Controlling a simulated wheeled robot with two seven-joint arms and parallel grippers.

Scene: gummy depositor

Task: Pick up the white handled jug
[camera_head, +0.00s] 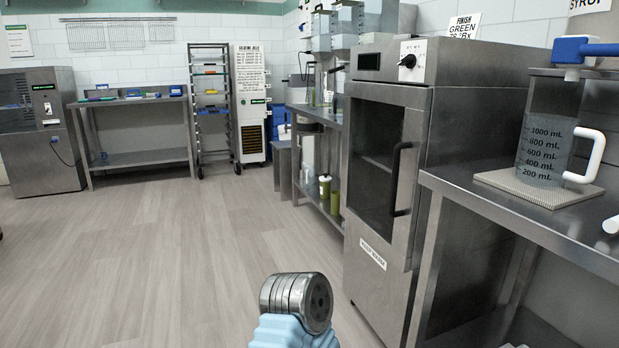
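The white handled jug (546,145) stands upright at the right of the head view. It is a clear measuring jug with black mL marks and a white handle (587,156) on its right side. It stands on a pale mat (504,180) on a steel table, below a dispenser with a blue lever (586,48). The jug's upper part is close under the dispenser, and I cannot tell whether they touch. Neither of my grippers can be made out in this view.
A steel cabinet (421,215) with a dark glass door and black handle stands left of the jug's table (465,200). A white rounded piece (611,225) shows at the right edge. The floor (150,260) to the left is clear.

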